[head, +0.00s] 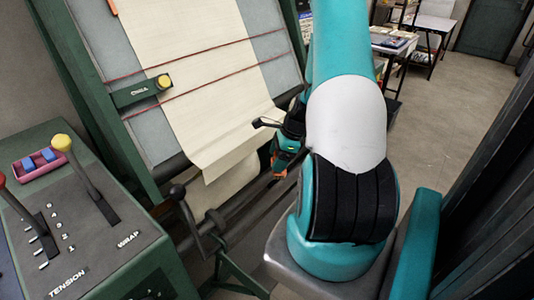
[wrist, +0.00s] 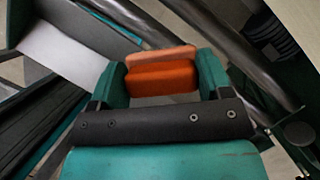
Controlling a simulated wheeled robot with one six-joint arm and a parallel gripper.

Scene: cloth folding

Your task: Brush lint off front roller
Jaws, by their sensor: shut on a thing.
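My gripper (head: 287,155) is beside the lower edge of the cloth machine, partly hidden by my arm in the head view. In the wrist view, my gripper (wrist: 162,82) has its green fingers shut on an orange block (wrist: 162,77), which may be the brush; no bristles can be made out. A dark roller (head: 172,170) runs along the foot of the sloped panel, partly behind the cloth. A dark cylinder (wrist: 225,50) passes diagonally beyond the fingers in the wrist view. I cannot tell whether the block touches it. No lint can be made out.
A cream cloth (head: 205,75) hangs down the sloped panel under red cords (head: 215,68). A green control console (head: 75,230) with yellow-knobbed and red-knobbed levers and a pink tray (head: 42,168) stands at left. Open floor (head: 440,130) lies at right.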

